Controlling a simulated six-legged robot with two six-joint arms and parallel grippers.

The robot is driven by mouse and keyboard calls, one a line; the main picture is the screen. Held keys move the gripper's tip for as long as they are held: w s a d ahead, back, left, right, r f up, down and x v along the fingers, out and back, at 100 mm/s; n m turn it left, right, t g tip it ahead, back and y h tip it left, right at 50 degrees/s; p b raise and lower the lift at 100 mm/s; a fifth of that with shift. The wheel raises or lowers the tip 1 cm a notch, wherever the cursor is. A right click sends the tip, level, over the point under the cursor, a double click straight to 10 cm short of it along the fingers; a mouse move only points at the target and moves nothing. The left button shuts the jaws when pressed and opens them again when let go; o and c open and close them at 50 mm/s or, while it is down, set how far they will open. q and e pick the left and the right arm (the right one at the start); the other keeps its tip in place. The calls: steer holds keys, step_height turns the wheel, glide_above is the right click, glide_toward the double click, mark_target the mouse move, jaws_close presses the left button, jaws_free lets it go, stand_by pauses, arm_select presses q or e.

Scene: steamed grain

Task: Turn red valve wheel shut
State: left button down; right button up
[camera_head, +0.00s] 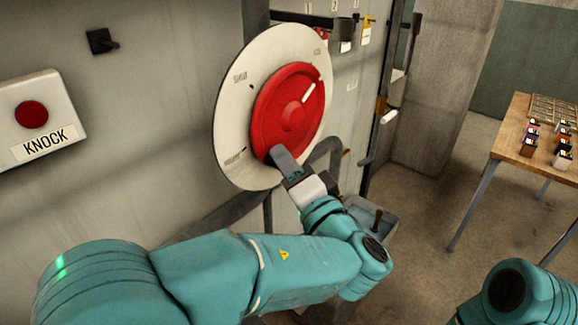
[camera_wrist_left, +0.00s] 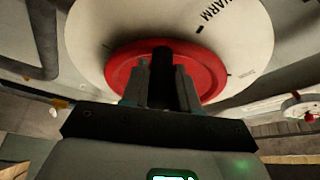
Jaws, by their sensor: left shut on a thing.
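The red valve wheel (camera_head: 288,108) sits on a round white dial plate (camera_head: 238,100) on the wall in the head view. A white mark on the wheel points to the upper right. My left gripper (camera_head: 283,160) is at the wheel's lower edge. In the left wrist view, the wheel (camera_wrist_left: 205,72) lies straight ahead and the left gripper's fingers (camera_wrist_left: 162,85) are closed around a dark upright piece (camera_wrist_left: 162,62) in front of it. The fingers hide how that piece joins the wheel. My right gripper is out of view; only part of that arm shows at lower right.
A white box with a red button and a KNOCK label (camera_head: 42,142) is on the wall at left. A dark knob (camera_head: 101,41) is above it. A wooden table (camera_head: 510,125) with small boxes stands at right. A grey tray (camera_head: 375,218) is below the dial.

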mark_target(269, 137)
arm_select(q)
steer(key=r+m, duration=0.1)
steer(key=m, duration=0.1)
steer(key=s+a+r+m+h, duration=0.1)
steer(key=shift+r+g+p, duration=0.3)
steer(key=shift+g, duration=0.1)
steer(key=shift+r+m, duration=0.1)
steer(key=shift+m, duration=0.3)
steer(key=shift+s+r+b, duration=0.1)
steer(key=shift+r+b, duration=0.15)
steer(key=shift+b, duration=0.05)
steer(key=shift+r, duration=0.3)
